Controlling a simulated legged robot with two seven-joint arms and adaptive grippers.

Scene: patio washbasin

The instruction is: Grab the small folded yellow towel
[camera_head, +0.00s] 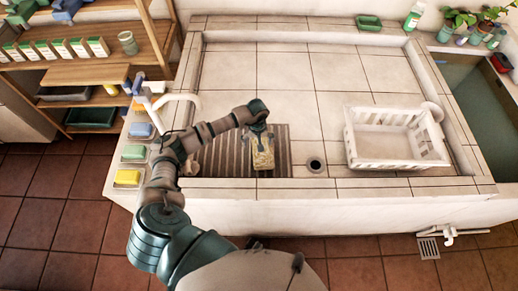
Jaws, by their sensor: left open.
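A small pale yellow, patterned item (263,156) that looks like the folded towel lies on the ribbed washboard (220,158) in the basin. My left gripper (263,130) is at the far end of this towel, with its fingers pointing down at it. The gripper is open, and the fingers partly cover the towel's far end. I cannot tell whether they touch it. My right gripper is not in view.
A white slatted basket (395,160) stands at the right of the basin, with a drain hole (315,164) left of it. A white faucet (178,100) and yellow (127,177), green (133,152) and blue (141,130) blocks line the left rim.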

